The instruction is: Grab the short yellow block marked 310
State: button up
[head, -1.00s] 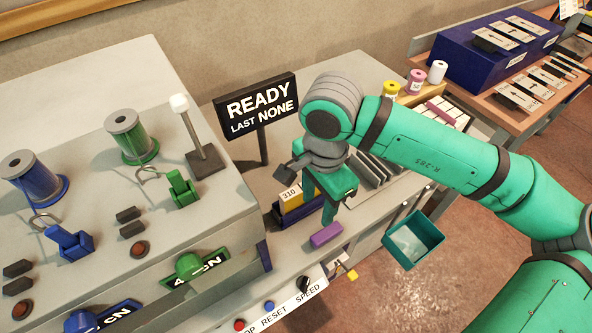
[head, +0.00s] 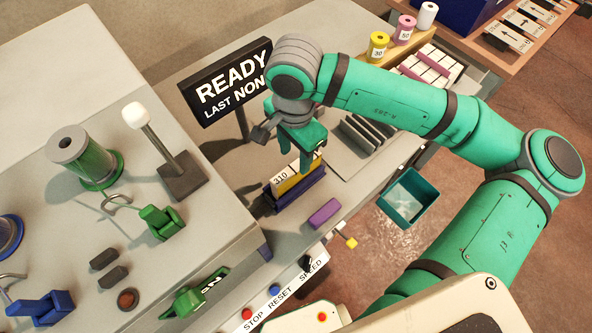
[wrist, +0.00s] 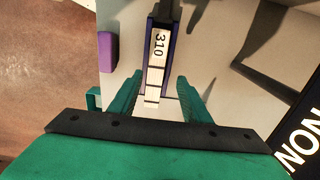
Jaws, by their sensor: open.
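The short yellow block marked 310 (head: 281,181) sits in a dark blue holder (head: 298,193) on the grey bench. In the wrist view the block's white top with 310 (wrist: 158,45) faces up, in a narrow slot of the holder. White segments continue along the slot toward my gripper; I cannot tell whether they belong to another block. My gripper (head: 303,160) is open above the holder's right end. In the wrist view the two green fingers (wrist: 160,95) stand either side of the slot's near end, with the 310 label beyond their tips.
A purple block (head: 324,213) lies on the bench in front of the holder. A READY sign (head: 230,85) stands behind it. Grey upright dividers (head: 365,133) are to the right. A teal bin (head: 408,198) hangs off the bench's front side.

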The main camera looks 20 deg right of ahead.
aim_at(296, 166)
jog(key=shift+s+f, duration=0.2)
jog(key=shift+f, duration=0.65)
jog(key=shift+s+f, duration=0.15)
jog(key=shift+f, duration=0.75)
jog(key=shift+s+f, duration=0.2)
jog(key=shift+f, duration=0.65)
jog(key=shift+w, duration=0.1)
grip_shut()
